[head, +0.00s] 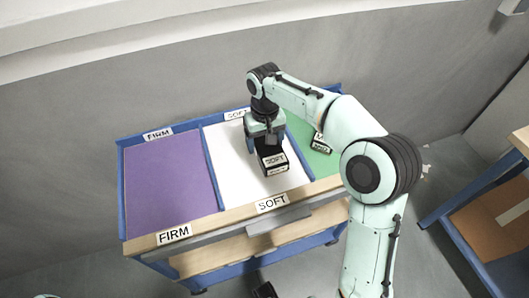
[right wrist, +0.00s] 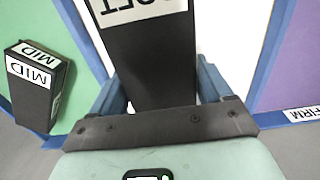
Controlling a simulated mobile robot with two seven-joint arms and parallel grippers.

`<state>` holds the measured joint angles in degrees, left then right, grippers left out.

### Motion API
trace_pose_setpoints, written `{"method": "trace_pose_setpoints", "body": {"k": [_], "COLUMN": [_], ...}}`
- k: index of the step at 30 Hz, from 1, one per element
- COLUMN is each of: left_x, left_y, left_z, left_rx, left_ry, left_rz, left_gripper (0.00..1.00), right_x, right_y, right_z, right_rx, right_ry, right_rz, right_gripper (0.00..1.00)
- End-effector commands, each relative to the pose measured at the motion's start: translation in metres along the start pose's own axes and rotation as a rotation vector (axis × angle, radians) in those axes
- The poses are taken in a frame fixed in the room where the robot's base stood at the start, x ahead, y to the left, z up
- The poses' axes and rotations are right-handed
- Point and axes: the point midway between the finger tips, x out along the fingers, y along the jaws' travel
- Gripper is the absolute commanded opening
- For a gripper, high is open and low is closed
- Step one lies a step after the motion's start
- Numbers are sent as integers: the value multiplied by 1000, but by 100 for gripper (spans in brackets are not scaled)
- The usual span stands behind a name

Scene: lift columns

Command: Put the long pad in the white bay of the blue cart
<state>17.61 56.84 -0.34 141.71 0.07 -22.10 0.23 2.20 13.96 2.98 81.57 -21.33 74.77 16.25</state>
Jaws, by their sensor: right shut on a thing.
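The long pad is a black block (head: 274,162) with white labels, one reading SOFT. My right gripper (head: 265,138) is shut on it, with a blue finger on either side. In the head view the pad is over the white bay (head: 232,158) of the blue cart (head: 122,200), the middle bay, labelled SOFT. I cannot tell whether the pad touches the bay floor. In the right wrist view the pad (right wrist: 150,60) fills the space between the fingers, with white floor on both sides. My left gripper does not show clearly.
The purple bay (head: 168,185) labelled FIRM is on the left. The green bay (head: 318,160) on the right holds another black block (head: 321,144), labelled MID in the right wrist view (right wrist: 38,85). Blue dividers separate the bays. Another blue-framed unit (head: 480,225) stands at right.

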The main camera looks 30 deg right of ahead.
Motion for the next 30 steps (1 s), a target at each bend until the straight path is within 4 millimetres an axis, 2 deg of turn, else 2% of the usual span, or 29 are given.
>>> {"method": "trace_pose_setpoints", "body": {"k": [4,9,12,24,25,27,30], "left_x": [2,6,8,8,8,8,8], "left_y": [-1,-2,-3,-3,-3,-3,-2], "left_z": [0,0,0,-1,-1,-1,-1], "left_rx": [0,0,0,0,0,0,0], "left_ry": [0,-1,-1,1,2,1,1], "left_rz": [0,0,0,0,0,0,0], "left_gripper": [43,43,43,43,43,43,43], "right_x": [11,37,46,50,51,51,51], "right_y": [0,0,0,0,0,0,0], "right_z": [0,0,0,0,0,0,0], "right_rx": [0,0,0,-1,-1,-1,-1], "right_ry": [0,0,0,2,0,0,0], "right_rz": [0,0,0,-1,0,0,0], "right_gripper": [30,30,30,30,82,100,100]}}
